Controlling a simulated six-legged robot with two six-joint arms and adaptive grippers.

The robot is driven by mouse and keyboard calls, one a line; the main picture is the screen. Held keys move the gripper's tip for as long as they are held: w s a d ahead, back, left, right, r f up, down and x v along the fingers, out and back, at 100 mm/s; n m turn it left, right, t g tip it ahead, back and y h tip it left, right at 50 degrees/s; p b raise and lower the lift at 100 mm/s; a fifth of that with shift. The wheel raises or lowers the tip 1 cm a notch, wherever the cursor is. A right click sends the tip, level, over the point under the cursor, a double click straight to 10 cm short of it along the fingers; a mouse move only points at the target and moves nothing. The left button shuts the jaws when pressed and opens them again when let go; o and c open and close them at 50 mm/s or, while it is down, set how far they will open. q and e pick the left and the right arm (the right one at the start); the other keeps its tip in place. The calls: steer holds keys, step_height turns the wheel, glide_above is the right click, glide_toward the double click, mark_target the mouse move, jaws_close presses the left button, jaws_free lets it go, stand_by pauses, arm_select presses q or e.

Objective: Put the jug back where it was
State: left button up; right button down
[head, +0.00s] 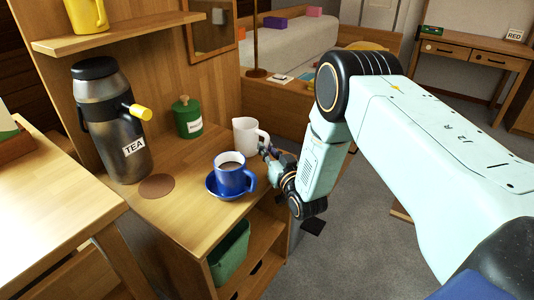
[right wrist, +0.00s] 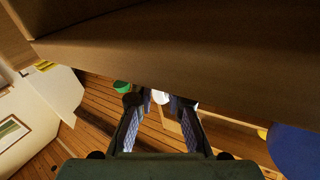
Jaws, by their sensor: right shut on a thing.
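The white jug (head: 245,137) is upright at the right rear of the wooden counter in the head view, its handle toward the right. My right gripper (head: 266,152) is at the jug's handle side and is shut on the jug. I cannot tell whether its base touches the counter. In the right wrist view my right gripper's fingers (right wrist: 162,110) close around a small patch of white, and most of the jug is not clear there. My left gripper is not in view.
A blue cup (head: 231,172) of dark drink on a blue saucer (head: 212,188) stands in front of the jug. A green canister (head: 187,118), a TEA flask (head: 112,125) and a bare brown round mat (head: 156,187) are to the left. A green bin (head: 229,252) sits below.

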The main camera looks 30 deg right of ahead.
steer(key=shift+r, duration=0.2)
steer(key=shift+a, duration=0.1)
steer(key=shift+f, duration=0.2)
steer(key=c, duration=1.5)
jaws_free()
steer(key=shift+f, duration=0.15)
steer(key=shift+c, duration=0.2)
steer(key=shift+o, duration=1)
steer(key=shift+s, duration=0.1)
